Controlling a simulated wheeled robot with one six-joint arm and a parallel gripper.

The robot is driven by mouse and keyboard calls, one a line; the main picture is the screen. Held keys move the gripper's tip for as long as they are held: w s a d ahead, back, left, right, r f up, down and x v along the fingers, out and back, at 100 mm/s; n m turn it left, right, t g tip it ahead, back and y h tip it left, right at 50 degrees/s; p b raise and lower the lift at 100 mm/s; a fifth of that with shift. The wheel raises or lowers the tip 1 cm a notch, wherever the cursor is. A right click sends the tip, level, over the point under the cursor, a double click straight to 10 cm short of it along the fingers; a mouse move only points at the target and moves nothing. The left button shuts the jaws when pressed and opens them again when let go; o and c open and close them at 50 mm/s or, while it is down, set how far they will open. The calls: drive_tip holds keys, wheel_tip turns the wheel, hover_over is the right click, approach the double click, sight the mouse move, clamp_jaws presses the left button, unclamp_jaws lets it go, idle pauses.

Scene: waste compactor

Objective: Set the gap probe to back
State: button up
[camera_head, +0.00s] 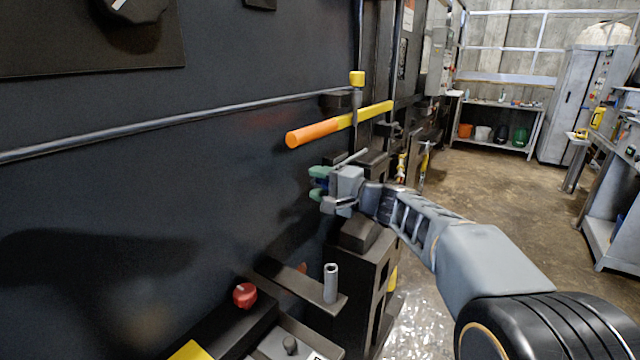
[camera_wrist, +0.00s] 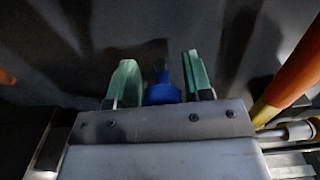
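My gripper (camera_head: 317,184) is in front of the dark machine wall, its green fingers pointing at it. In the wrist view the two green fingers (camera_wrist: 160,80) stand apart. A small blue knob (camera_wrist: 163,94) with a dark stem lies between them; it shows as a sliver of blue in the head view (camera_head: 322,184). I cannot tell whether the fingers touch it. It may be the gap probe, but no label shows this. Its mount is hidden by my gripper.
An orange and yellow bar (camera_head: 340,124) juts out above my gripper. Below are a bracket with an upright metal pin (camera_head: 331,283) and a red knob (camera_head: 245,295). A long metal rod (camera_head: 180,123) runs along the wall. The floor to the right (camera_head: 480,185) is open.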

drive_tip(key=shift+o, duration=1)
drive_tip(key=shift+d, duration=0.1)
drive_tip(key=shift+d, duration=0.15)
drive_tip(key=b+v, duration=0.1)
drive_tip(key=v, duration=1.2)
drive_tip(key=shift+s+d, duration=0.15)
drive_tip(key=shift+s, duration=0.05)
